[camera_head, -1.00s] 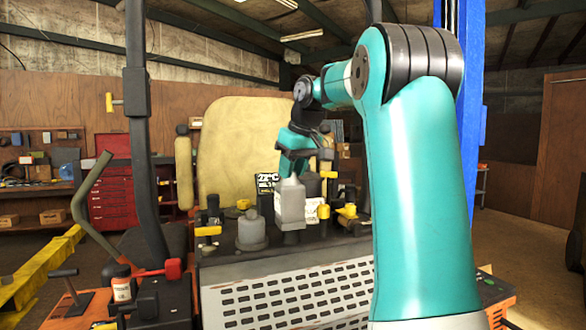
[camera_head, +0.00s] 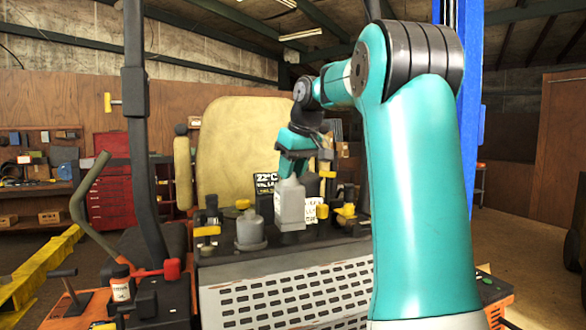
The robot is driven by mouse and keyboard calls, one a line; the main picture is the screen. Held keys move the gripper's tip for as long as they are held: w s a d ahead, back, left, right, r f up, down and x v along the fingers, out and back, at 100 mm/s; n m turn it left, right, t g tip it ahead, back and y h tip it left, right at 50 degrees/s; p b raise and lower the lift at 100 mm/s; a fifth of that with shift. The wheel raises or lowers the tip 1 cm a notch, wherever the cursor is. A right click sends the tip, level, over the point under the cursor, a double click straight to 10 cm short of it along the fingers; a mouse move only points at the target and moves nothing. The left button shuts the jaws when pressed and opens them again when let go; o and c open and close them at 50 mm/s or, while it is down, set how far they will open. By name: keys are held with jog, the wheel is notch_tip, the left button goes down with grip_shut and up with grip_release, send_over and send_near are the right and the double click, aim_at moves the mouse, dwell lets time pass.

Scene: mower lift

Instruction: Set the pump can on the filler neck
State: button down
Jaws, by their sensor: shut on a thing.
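A pale grey pump can (camera_head: 289,207) hangs upright below my gripper (camera_head: 292,174), which is shut on its top. The can is over the dark rear deck of the mower (camera_head: 270,251), in front of the yellow seat. The filler neck cannot be made out, as the can's lower end covers the spot beneath it. I cannot tell whether the can touches anything below.
A grey rounded can-like part (camera_head: 250,232) stands just left of the pump can. Yellow-topped parts (camera_head: 346,211) and a dark sign (camera_head: 265,184) crowd the right and back. A red-handled lever (camera_head: 171,269) and roll bar post (camera_head: 137,130) stand left.

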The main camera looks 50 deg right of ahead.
dwell(0.4)
jog(key=shift+f+b, duration=0.8)
jog(key=shift+f, duration=0.05)
jog(key=c, duration=0.7)
grip_release()
jog(key=shift+c, duration=0.2)
jog(key=shift+f, duration=0.15)
notch_tip(320, 180, up, 8)
jog(key=p, duration=0.8)
